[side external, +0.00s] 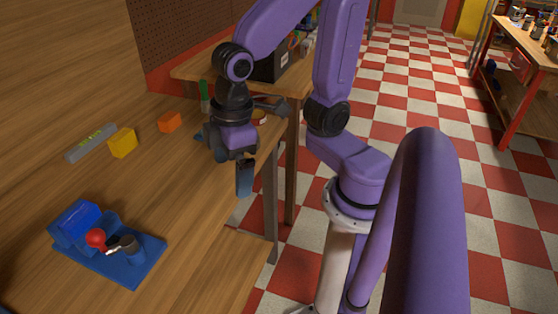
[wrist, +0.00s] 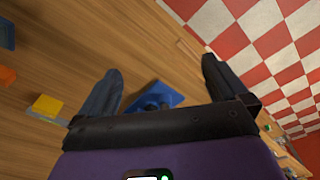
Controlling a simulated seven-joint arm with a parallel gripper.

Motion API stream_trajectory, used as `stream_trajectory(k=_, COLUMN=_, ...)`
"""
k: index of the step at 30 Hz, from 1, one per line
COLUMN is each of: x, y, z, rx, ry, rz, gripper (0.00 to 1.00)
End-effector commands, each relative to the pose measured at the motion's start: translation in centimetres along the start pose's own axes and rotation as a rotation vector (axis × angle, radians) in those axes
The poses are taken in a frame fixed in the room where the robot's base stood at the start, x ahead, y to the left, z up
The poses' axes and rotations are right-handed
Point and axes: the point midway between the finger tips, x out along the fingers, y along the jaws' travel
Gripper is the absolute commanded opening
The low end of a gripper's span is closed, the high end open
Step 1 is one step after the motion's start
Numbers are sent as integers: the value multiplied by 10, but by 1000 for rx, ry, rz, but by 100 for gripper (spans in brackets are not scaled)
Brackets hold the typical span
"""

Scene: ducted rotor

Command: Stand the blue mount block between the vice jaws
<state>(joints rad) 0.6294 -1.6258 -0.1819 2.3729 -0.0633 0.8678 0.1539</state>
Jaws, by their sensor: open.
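A blue vice (side external: 140,268) with a flat base and a red ball knob stands at the lower left of the bench. A bright blue boxy part (side external: 75,218) sits at its back left; I cannot tell if it is a jaw or the mount block. My gripper (side external: 245,178) is open and empty, above the bench's right edge, apart from the vice. Its fingers (wrist: 160,85) are spread wide.
A yellow block (side external: 123,142), an orange block (side external: 170,122) and a grey level-like bar (side external: 91,143) lie towards the back of the bench. A green-topped item (side external: 204,95) stands behind my gripper. Bare wood lies between the blocks and the vice.

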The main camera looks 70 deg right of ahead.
Motion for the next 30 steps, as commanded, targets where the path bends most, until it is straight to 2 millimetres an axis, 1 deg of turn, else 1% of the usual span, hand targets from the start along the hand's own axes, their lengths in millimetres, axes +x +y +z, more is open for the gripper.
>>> stream_trajectory(k=1, x=-1, y=-4, z=17, rx=-36, ry=-8, rz=-9, gripper=100)
stream_trajectory(k=3, x=-1, y=-10, z=38, rx=-87, ry=-22, rz=-22, gripper=100)
stream_trajectory(k=6, x=-1, y=-17, z=61, rx=-148, ry=-37, rz=-36, gripper=100)
stream_trajectory(k=10, x=-1, y=-23, z=80, rx=-198, ry=-49, rz=-48, gripper=100)
stream_trajectory(k=12, x=-1, y=-24, z=85, rx=-210, ry=-53, rz=-51, gripper=100)
stream_trajectory(k=15, x=-1, y=-25, z=88, rx=-218, ry=-55, rz=-53, gripper=100)
stream_trajectory(k=30, x=-1, y=-25, z=87, rx=-216, ry=-54, rz=-53, gripper=100)
